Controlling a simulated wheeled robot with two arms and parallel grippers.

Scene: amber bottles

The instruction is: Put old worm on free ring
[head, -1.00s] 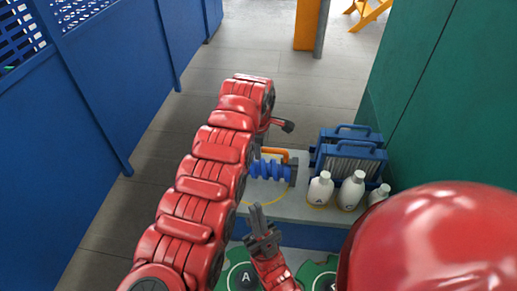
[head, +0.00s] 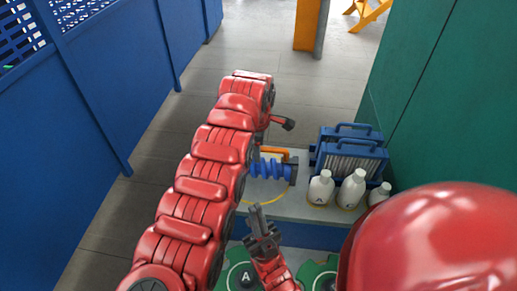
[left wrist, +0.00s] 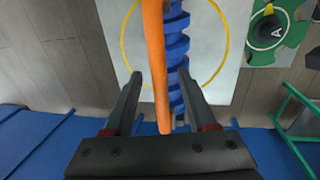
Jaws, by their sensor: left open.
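A blue ribbed worm (head: 274,170) with a dark end lies on the light grey bench top inside a yellow ring (head: 258,201). In the left wrist view the worm (left wrist: 176,50) and ring (left wrist: 224,50) lie beyond an orange bar (left wrist: 154,60). My left gripper (left wrist: 161,82) is open, its fingers either side of the bar and worm in that view. I cannot tell whether they touch. In the head view my left arm hides most of that gripper. My right gripper (head: 256,211) is lower, in front of the bench; its finger gap is unclear.
White bottles (head: 321,187) stand right of the worm, one on a yellow ring. Blue handled crates (head: 347,150) stand behind them. Green toothed holders (head: 232,270) are at the front, one with a dark disc marked A. A green wall bounds the right, blue panels the left.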

